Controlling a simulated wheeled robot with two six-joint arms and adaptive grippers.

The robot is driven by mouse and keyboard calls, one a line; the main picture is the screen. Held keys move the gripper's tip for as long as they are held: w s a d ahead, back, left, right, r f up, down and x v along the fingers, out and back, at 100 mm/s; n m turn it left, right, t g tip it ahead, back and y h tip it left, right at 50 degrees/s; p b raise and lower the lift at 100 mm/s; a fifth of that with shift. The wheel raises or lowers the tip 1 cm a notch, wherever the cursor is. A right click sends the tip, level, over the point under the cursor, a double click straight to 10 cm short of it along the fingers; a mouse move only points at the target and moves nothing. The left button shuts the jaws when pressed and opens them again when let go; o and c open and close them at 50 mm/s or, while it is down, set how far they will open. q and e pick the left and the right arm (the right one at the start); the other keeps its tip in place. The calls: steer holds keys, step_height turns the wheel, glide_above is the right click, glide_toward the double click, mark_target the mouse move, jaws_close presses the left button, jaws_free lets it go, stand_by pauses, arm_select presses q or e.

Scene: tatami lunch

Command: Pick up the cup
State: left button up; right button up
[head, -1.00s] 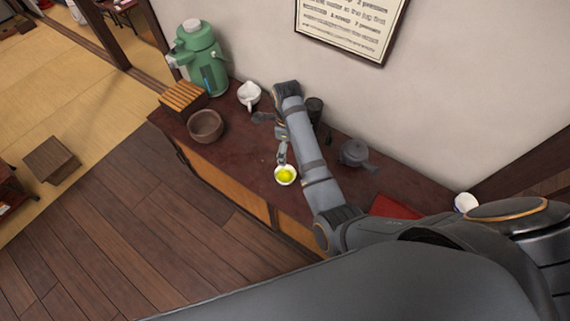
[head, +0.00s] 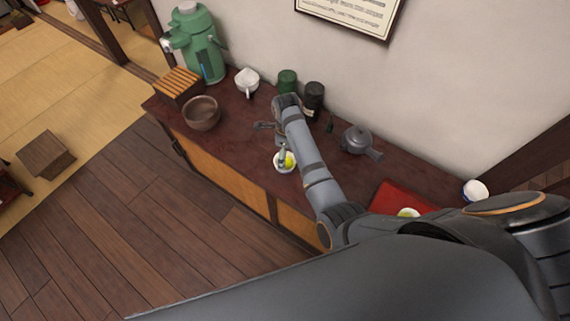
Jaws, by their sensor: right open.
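A small white cup (head: 279,167) with yellow-green tea stands on the dark red-brown counter, partly hidden by my right forearm. My right gripper (head: 283,157) is open, pointing down at the cup's rim from above. I cannot tell whether its fingers touch the cup or reach inside the rim. A second cup of green tea (head: 408,212) sits on a red tray (head: 388,199) at the right, partly covered by my arm. My left gripper is out of view.
On the counter (head: 240,152) stand a brown bowl (head: 201,114), slatted wooden box (head: 180,86), green air pot (head: 203,45), white pitcher (head: 246,83), green canister (head: 287,81), black canister (head: 314,97), grey teapot (head: 357,140) and white bowl (head: 475,190). The wall closes off the back.

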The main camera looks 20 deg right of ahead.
steer(key=shift+f, duration=0.1)
steer(key=shift+s+a+f, duration=0.1)
steer(key=shift+f, duration=0.2)
steer(key=f, duration=0.4)
steer(key=shift+s+a+p, duration=0.15)
steer(key=shift+a+p, duration=0.05)
steer(key=shift+p, duration=0.1)
steer(key=shift+f, duration=0.25)
steer(key=shift+c, duration=0.9)
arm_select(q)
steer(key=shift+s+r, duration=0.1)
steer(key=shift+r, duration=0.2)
arm_select(e)
steer(key=c, duration=1.2)
steer(key=shift+r, duration=0.1)
